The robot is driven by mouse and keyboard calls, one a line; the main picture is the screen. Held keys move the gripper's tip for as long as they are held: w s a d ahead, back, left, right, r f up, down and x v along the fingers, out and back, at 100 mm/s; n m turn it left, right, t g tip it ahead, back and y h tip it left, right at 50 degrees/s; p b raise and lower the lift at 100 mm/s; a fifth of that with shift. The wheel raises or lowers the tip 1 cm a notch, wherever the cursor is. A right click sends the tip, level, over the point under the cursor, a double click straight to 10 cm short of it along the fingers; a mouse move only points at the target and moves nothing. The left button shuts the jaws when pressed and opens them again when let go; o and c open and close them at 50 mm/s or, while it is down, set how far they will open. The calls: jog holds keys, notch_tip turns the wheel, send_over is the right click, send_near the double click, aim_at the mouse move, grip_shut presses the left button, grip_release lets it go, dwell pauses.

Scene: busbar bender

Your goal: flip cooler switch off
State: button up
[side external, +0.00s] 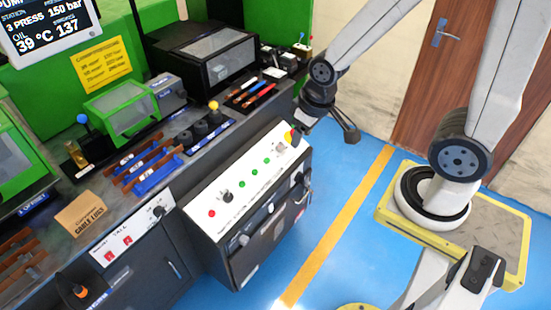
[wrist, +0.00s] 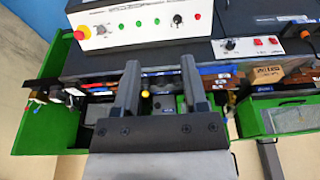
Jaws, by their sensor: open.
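The cooler switch cannot be picked out by its label, which is too small to read. A small white panel (side external: 133,226) on the bench front carries a black knob (side external: 158,211) and two red switches (side external: 118,247). In the wrist view the same red switches (wrist: 266,41) show at the upper right, their positions unclear. My gripper (wrist: 159,72) is open and empty, its two dark fingers apart. In the side view my wrist hangs by the far right end of the larger white control panel (side external: 245,177), well away from the red switches; the fingertips are not clear there.
The larger panel bears a black knob (side external: 227,197), green lights, a red light (side external: 211,213) and a red-yellow button (wrist: 82,32). A cardboard box (side external: 81,216), blue-and-brown bars (side external: 150,170) and a green-framed guard (side external: 122,108) sit on the bench. The blue floor in front is open.

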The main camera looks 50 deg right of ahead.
jog(key=shift+w+f, duration=0.1)
jog(key=shift+w, duration=0.1)
grip_shut()
jog(key=w+d+f+m, duration=0.2)
jog(key=w+f+m, duration=0.25)
jog(key=f, duration=0.35)
jog(key=w+d+f+m, duration=0.3)
jog(key=w+f+m, duration=0.15)
jog(key=f, duration=0.35)
jog(key=s+d+f+m, duration=0.1)
jog(key=f+m, duration=0.3)
jog(key=f, duration=0.6)
jog(key=s+d+f+m+t, duration=0.1)
jog(key=s+f+m, duration=0.2)
jog(key=f, duration=0.8)
jog(key=shift+s+f+m, duration=0.15)
jog(key=shift+m, duration=0.85)
